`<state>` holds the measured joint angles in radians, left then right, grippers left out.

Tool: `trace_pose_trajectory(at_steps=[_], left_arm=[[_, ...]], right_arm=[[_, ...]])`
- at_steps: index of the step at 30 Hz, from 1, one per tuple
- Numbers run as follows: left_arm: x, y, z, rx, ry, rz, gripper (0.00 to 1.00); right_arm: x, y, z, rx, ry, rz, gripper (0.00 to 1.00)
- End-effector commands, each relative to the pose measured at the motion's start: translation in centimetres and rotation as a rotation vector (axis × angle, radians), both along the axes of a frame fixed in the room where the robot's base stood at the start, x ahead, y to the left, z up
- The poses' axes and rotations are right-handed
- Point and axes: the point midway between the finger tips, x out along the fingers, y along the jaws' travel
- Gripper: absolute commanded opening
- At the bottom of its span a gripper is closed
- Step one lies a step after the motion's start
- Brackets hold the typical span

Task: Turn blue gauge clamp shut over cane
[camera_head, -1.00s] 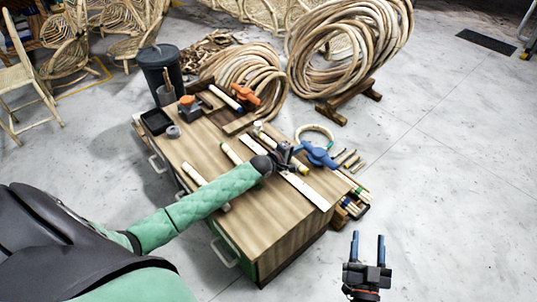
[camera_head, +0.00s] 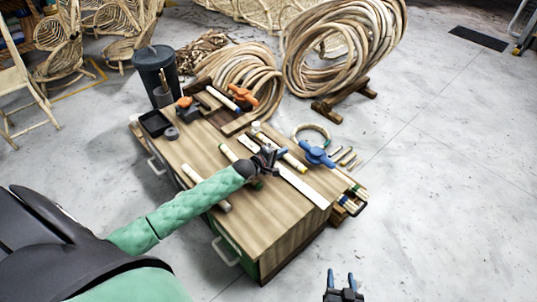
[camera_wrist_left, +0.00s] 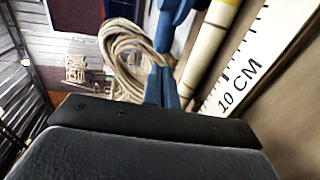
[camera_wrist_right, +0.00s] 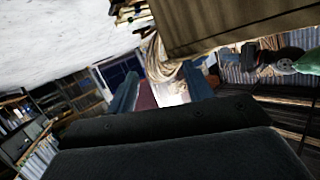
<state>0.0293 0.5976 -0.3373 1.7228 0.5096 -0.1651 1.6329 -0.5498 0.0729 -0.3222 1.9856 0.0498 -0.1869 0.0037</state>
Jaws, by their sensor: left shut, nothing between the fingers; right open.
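The blue gauge clamp (camera_head: 317,155) sits at the right side of the wooden bench top (camera_head: 270,215). A pale cane with a yellow band (camera_head: 292,161) lies beside the white ruler (camera_head: 300,184). The cane (camera_wrist_left: 208,48) and the ruler (camera_wrist_left: 250,62) also show in the left wrist view. I cannot tell whether the clamp's arm lies over the cane. My left gripper (camera_head: 278,153) is shut and empty above the bench, left of the clamp and apart from it. My right gripper (camera_head: 340,279) is open and empty, off the bench's front right.
Other cane pieces (camera_head: 207,192) lie on the bench. Large cane coils (camera_head: 340,50) stand behind. The floor to the right is clear.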

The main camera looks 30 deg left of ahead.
Motion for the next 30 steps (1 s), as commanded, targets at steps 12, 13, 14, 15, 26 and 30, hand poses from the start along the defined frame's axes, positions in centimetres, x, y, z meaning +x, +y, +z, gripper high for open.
trace_pose_trajectory(at_steps=[12,13,14,15,26,30], left_arm=[[-4.1,3.0,1.0,0.0,0.0,0.0,0.0],[-4.3,3.1,1.0,0.0,0.0,0.0,0.0],[-4.4,3.1,1.1,0.0,0.0,0.0,0.0],[-4.5,3.2,1.1,0.0,0.0,0.0,0.0],[-4.5,3.3,1.2,-0.001,0.0,0.0,0.0],[-4.3,3.3,2.2,0.0,-0.004,0.0,0.0]], right_arm=[[-3.0,-0.3,-5.4,-0.037,0.178,0.016,0.51],[-3.1,-0.3,-5.6,-0.038,0.184,0.016,0.51],[-3.2,-0.3,-5.7,-0.039,0.189,0.017,0.51],[-3.3,-0.3,-5.9,-0.04,0.194,0.018,0.51],[-3.4,-0.4,-6.0,-0.041,0.199,0.018,0.51],[-3.5,-0.4,-5.3,-0.041,0.199,0.018,0.51]])
